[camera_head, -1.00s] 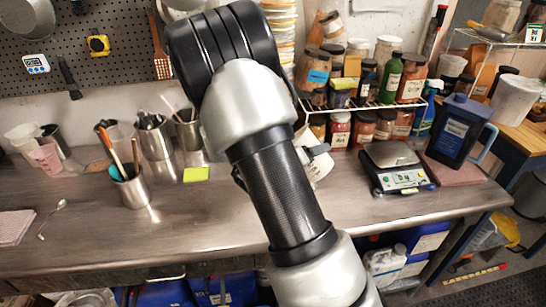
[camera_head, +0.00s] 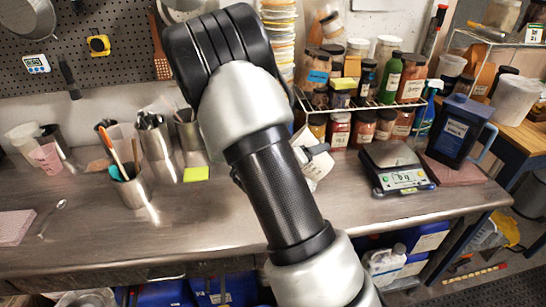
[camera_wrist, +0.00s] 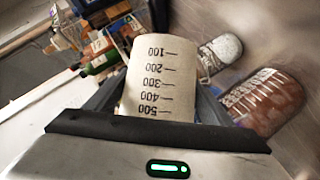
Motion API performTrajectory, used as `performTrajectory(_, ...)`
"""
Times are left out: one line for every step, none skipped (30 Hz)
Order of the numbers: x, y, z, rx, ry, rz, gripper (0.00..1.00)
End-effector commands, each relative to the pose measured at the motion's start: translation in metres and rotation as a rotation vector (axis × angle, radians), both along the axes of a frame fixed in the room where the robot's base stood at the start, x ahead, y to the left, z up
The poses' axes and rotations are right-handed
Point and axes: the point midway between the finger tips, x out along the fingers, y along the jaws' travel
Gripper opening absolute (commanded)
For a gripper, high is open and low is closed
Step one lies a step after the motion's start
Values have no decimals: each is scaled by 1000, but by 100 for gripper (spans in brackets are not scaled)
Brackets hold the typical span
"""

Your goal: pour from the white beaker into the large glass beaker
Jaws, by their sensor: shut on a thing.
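The white beaker (camera_wrist: 152,70), with printed marks from 100 to 500, stands between my gripper's fingers (camera_wrist: 150,108) in the wrist view. My gripper is shut on it. In the head view my arm covers most of the gripper; a gripper part (camera_head: 316,150) and a bit of the white beaker (camera_head: 319,168) show at the arm's right edge, above the bench. The beaker looks tilted there. What is inside it cannot be seen. I cannot make out the large glass beaker in either view; my arm hides the middle of the bench.
A scale (camera_head: 398,168) stands to the right, beside a dark blue jug (camera_head: 460,130). Jars crowd the wire rack (camera_head: 365,104) behind. A jar with reddish contents (camera_wrist: 264,100) is close in the wrist view. Metal cups with tools (camera_head: 131,188) stand left.

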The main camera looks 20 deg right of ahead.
Motion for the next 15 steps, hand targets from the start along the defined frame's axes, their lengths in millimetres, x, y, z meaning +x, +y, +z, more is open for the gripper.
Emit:
performTrajectory(0,0,1,-1,-4,-1,27)
performTrajectory(0,0,1,0,-4,0,27)
performTrajectory(0,-1,1,3,-8,-1,27)
performTrajectory(0,-1,1,24,-31,-2,27)
performTrajectory(0,-2,0,64,-76,-4,27)
performTrajectory(-2,-3,-3,130,-146,-6,27)
performTrajectory(-3,-4,-4,171,-190,-7,27)
performTrajectory(-4,-4,-6,196,-216,-6,27)
performTrajectory(-4,-4,-5,204,-223,-4,27)
performTrajectory(-4,-4,-2,205,-223,-3,27)
performTrajectory(-4,-3,0,204,-222,-3,27)
performTrajectory(-4,-4,0,206,-223,-3,27)
performTrajectory(-4,-4,-1,207,-225,-2,27)
performTrajectory(-4,-4,-2,210,-228,-3,27)
performTrajectory(-5,-5,-4,216,-236,-4,27)
